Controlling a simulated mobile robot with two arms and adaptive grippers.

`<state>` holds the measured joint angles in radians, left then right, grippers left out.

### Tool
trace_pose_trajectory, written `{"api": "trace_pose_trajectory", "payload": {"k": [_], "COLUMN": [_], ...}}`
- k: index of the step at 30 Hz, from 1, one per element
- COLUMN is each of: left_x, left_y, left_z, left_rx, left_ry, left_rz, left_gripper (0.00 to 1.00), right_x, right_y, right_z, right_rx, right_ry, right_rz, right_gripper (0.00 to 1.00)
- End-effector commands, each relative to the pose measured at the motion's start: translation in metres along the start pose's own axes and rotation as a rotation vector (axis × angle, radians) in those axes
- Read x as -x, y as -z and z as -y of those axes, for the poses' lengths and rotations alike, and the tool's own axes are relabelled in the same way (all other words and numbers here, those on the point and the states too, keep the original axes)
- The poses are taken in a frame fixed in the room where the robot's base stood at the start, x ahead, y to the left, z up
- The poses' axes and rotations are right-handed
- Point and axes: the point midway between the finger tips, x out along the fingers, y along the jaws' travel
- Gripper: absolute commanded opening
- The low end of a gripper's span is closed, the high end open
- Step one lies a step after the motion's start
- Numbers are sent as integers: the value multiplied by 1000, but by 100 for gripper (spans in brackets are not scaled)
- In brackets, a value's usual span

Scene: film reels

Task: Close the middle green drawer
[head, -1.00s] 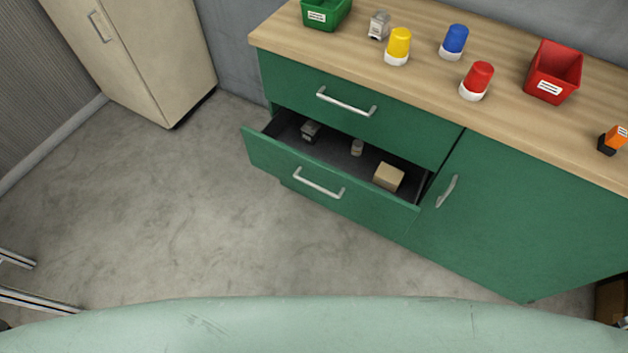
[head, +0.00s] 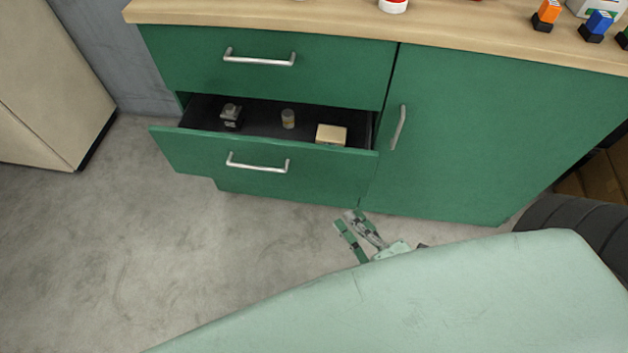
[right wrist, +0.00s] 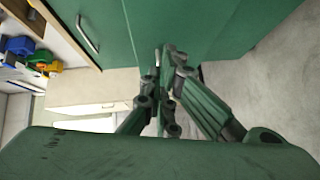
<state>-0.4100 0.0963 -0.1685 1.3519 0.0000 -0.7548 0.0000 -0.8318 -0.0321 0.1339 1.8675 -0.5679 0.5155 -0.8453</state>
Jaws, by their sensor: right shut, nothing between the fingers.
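The middle green drawer (head: 200,154) stands pulled out below a shut top drawer (head: 330,72). Its silver bar handle (head: 258,166) is on the front. Inside lie a small grey device (head: 231,116), a small round can (head: 288,119) and a tan box (head: 331,134). My right gripper (head: 346,218) is below and to the right of the drawer front, apart from its handle and empty. In the right wrist view my right gripper (right wrist: 166,60) has its fingers together, in front of a green cabinet surface (right wrist: 200,25). My left gripper is not in view.
A green cabinet door (head: 470,140) with an upright handle is right of the drawers. The wooden top (head: 250,18) carries colored items. A beige cabinet (head: 45,80) stands at left. A dark tyre-like object (head: 575,220) is at right. The floor (head: 150,270) before the drawers is clear.

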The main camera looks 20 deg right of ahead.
Motion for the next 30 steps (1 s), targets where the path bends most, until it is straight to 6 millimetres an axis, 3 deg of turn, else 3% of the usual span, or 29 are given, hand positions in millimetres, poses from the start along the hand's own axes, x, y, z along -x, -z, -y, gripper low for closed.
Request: {"api": "trace_pose_trajectory", "payload": {"k": [4, 10, 24, 30], "left_x": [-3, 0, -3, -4], "left_y": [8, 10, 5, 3], "left_z": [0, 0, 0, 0], "left_rx": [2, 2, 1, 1], "left_ry": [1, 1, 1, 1], "left_rz": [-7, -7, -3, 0], "left_gripper": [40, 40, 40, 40], "right_x": [5, -8, -101, -118], "right_y": [8, 12, 13, -4], "right_z": [-32, -43, -52, -57], "right_rx": [144, 176, 175, 171], "right_ry": [-86, -105, -103, -101], "right_rz": [-44, -54, -53, -53], "right_gripper": [0, 0, 0, 0]}}
